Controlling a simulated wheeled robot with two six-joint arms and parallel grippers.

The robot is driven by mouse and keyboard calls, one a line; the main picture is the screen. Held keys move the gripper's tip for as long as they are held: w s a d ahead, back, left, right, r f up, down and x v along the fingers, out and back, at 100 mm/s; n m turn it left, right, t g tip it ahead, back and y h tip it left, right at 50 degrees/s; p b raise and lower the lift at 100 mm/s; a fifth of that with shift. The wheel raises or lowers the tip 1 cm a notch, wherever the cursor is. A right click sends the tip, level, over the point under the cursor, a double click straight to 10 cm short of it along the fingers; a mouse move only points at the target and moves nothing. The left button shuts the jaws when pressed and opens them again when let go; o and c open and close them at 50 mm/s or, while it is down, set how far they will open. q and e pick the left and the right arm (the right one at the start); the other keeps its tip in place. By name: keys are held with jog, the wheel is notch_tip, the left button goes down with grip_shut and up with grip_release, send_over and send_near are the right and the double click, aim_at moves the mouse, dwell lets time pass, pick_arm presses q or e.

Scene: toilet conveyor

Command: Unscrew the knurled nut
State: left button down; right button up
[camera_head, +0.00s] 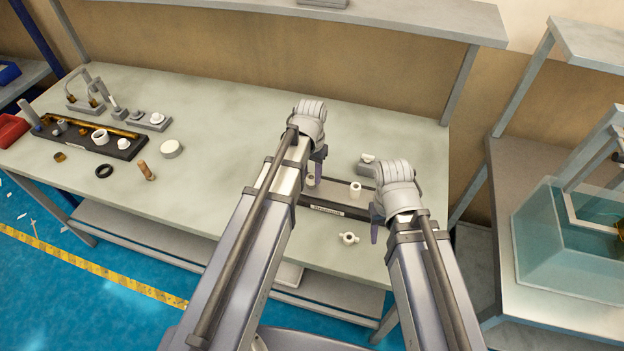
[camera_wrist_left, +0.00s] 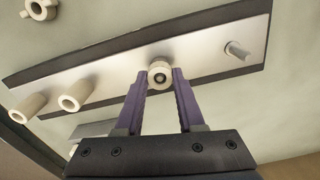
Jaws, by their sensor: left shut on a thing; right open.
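A grey plate with dark edges (camera_head: 336,209) lies on the bench; it also shows in the left wrist view (camera_wrist_left: 115,65). My left gripper (camera_wrist_left: 160,76) is shut on a small white round nut (camera_wrist_left: 160,70) on this plate. The nut has a dark centre; its knurling is too small to make out. In the head view my left gripper (camera_head: 317,163) reaches down over the plate's left part. A bare metal stud (camera_wrist_left: 237,50) stands beside the held nut. My right gripper (camera_head: 376,222) is open and empty above the plate's right end, its fingers partly hidden.
Two white tubular parts (camera_wrist_left: 72,102) stand farther along the plate. A white eared piece (camera_head: 348,238) lies loose in front of the plate. A black tray (camera_head: 72,136) with several parts is at the bench's left.

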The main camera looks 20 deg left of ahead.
pick_arm(q)
jog(key=shift+n, duration=1.2)
jog(key=n, duration=0.3)
jog(key=shift+n, duration=1.1)
jog(key=n, duration=0.4)
jog(key=shift+n, duration=0.5)
